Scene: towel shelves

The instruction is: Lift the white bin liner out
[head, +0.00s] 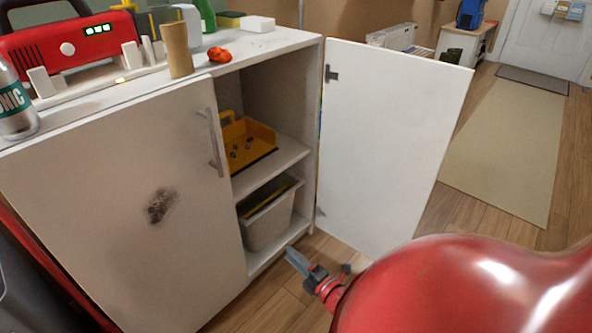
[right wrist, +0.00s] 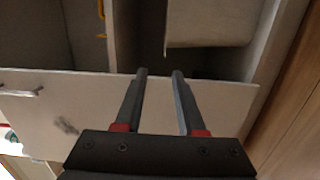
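A pale grey-white bin (head: 268,222), the thing that best fits the white bin liner, stands on the lower shelf of the cabinet. It has a dark inside and a yellowish strip near its rim. Its left part is partly hidden by the closed left door. My right gripper (head: 291,256) is low in front of the cabinet opening, just right of and below the bin, apart from it. In the right wrist view, my right gripper (right wrist: 159,72) has its fingers apart with nothing between them. A pale box-like surface (right wrist: 210,22), likely the bin, lies beyond the fingertips. My left gripper is not in view.
The cabinet's right door (head: 390,140) stands wide open; its left door (head: 120,200), with a dark smudge, is shut. A yellow tray (head: 250,140) sits on the upper shelf. Wooden floor (head: 290,310) lies clear in front.

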